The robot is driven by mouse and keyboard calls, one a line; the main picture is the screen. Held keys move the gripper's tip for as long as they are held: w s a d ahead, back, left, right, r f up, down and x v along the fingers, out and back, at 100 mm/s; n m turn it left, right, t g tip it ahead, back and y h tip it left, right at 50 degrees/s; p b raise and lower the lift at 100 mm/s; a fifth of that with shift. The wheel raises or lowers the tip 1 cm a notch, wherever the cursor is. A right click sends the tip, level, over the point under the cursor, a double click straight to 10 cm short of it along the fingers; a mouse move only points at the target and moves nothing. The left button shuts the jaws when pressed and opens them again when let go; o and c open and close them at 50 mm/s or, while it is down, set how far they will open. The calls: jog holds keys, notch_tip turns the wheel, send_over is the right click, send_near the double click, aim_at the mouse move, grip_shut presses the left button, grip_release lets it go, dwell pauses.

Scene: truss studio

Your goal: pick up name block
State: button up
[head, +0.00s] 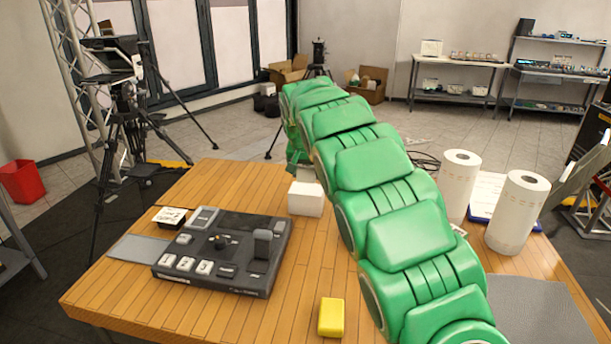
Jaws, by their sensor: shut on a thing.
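A plain white block (305,199) is at the middle of the wooden table, right under the end of my green arm. My gripper (304,175) points down at its top and is shut on it. The fingers are mostly hidden by the arm and the block, and I cannot tell whether the block is touching the table. No lettering shows on its visible faces. A small black block with a white, written-on top (171,216) sits at the table's left, beside the dark control panel.
The dark control panel (225,250) with buttons and a lever lies left of the white block. A yellow block (331,317) is at the front. Two paper rolls (459,185) (517,212) stand at right, near a grey mat (540,310). Bare wood lies between panel and arm.

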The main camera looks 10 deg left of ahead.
jog(key=shift+s+d+r, duration=2)
jog(key=shift+s+r, duration=1.35)
jog(key=shift+s, duration=1.8)
jog(key=w, duration=0.2)
jog(key=w+a+f, duration=0.1)
jog(key=w, duration=0.2)
jog(key=w+f, duration=0.1)
jog(key=w, duration=0.1)
jog(key=shift+w+a+f, duration=0.1)
jog(key=shift+w+a, duration=0.1)
jog(key=shift+a, duration=0.2)
jog(key=w, duration=0.1)
jog(key=w+a+f, duration=0.1)
jog(key=w, duration=0.1)
jog(key=shift+w+a+f, duration=0.15)
jog(key=shift+w+f, duration=0.05)
jog(key=shift+w, duration=0.1)
send_near(308, 185)
jog(key=shift+w+f, duration=0.85)
jog(key=shift+f, duration=0.2)
jog(key=shift+w+f, duration=0.15)
jog(key=shift+f, duration=1.55)
